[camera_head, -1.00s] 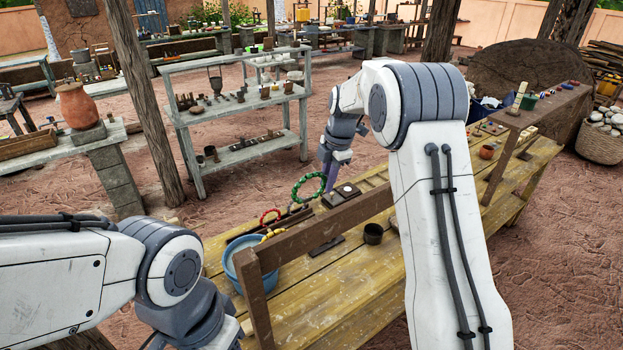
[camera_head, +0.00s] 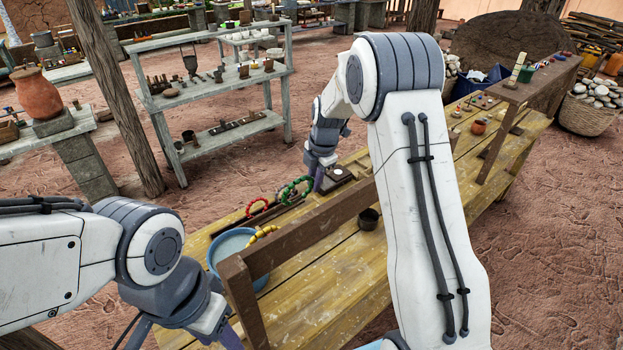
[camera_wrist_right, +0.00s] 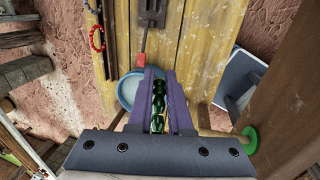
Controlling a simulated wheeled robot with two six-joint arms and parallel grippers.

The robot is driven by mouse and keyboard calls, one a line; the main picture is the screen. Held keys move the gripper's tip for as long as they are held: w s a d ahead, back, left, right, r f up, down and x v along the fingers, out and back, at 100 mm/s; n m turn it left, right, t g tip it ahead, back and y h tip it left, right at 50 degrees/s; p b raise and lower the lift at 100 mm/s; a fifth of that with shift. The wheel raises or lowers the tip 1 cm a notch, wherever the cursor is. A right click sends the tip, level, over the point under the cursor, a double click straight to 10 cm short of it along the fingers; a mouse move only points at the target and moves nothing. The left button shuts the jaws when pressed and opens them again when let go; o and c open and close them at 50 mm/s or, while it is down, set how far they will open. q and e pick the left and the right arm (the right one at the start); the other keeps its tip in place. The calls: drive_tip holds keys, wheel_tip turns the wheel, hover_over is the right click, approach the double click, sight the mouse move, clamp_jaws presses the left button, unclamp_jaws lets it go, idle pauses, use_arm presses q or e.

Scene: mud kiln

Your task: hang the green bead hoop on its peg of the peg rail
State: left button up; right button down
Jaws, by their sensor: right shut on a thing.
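My right gripper (camera_head: 318,181) is shut on the green bead hoop (camera_head: 297,187), which hangs just left of the fingers over the far edge of the yellow table. In the right wrist view the hoop's green beads (camera_wrist_right: 158,98) sit between the purple fingers. The dark peg rail (camera_head: 284,211) runs along the far table edge, with the red bead hoop (camera_head: 257,207) at its left part. The hoop appears close to the rail; I cannot tell whether they touch. The green hoop's peg is not distinguishable. My left gripper (camera_head: 190,338) is partly cut off below; its fingers look spread.
A brown wooden beam (camera_head: 310,224) crosses in front. The table's front middle is clear.

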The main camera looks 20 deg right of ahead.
drive_tip(key=s+d+f+b, duration=0.1)
drive_tip(key=s+d+b, duration=0.1)
drive_tip(key=s, duration=0.5)
drive_tip(key=shift+d+f+b, duration=0.25)
drive_tip(key=shift+d+b, duration=0.05)
drive_tip(key=shift+b, duration=0.45)
drive_tip(key=shift+s, duration=0.1)
idle(0.5)
drive_tip(key=c, duration=0.8)
unclamp_jaws()
drive_tip(key=shift+o, duration=0.2)
drive_tip(key=shift+f, duration=0.1)
drive_tip(key=b+v, duration=0.3)
drive_tip(key=v, duration=0.7)
drive_tip(key=shift+r, duration=0.35)
